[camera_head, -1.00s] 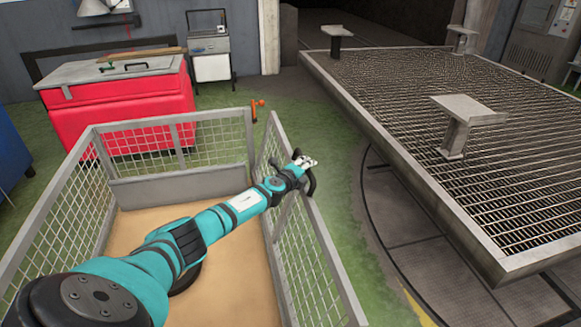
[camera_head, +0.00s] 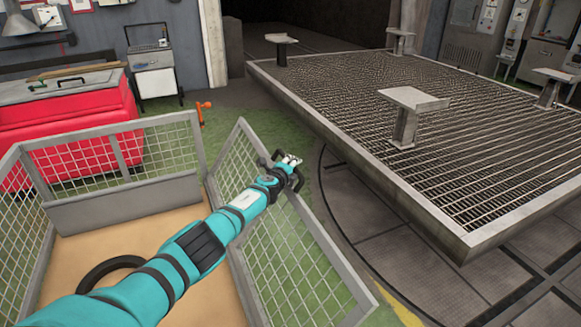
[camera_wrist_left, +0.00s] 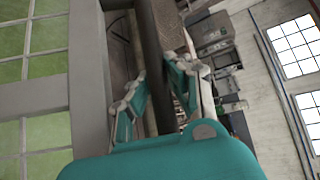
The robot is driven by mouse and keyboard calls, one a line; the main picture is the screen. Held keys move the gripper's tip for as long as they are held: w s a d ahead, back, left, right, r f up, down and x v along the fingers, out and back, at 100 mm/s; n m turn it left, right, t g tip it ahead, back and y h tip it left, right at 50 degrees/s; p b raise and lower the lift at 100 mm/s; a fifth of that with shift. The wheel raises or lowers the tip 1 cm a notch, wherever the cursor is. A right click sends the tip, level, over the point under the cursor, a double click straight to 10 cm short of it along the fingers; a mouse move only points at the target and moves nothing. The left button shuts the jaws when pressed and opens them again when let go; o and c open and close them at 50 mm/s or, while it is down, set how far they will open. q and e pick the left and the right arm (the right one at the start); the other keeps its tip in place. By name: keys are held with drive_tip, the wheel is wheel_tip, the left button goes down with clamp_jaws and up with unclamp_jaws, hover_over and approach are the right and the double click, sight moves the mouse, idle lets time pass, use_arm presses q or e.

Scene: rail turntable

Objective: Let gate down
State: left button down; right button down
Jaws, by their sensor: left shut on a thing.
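The gate (camera_head: 316,237) is the wire-mesh panel with a grey frame on the right side of the basket. It leans outward to the right, apart from the back mesh panel at their shared corner. My left gripper (camera_head: 288,166) is at the gate's top rail, near its middle. In the left wrist view the left gripper (camera_wrist_left: 155,88) is shut around a dark bar (camera_wrist_left: 152,45), which looks like the gate's handle. The gate's grey frame (camera_wrist_left: 88,85) runs beside it. The right gripper is not in view.
The basket's back panel (camera_head: 120,207) and tan floor (camera_head: 95,255) are around my arm. A large raised metal grating (camera_head: 460,140) with several posts stands to the right. A red chest (camera_head: 70,110) is behind the basket. Green floor lies between gate and grating.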

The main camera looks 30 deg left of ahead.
use_arm(q)
drive_tip(key=shift+s+f, duration=0.15)
drive_tip(key=shift+f, duration=0.25)
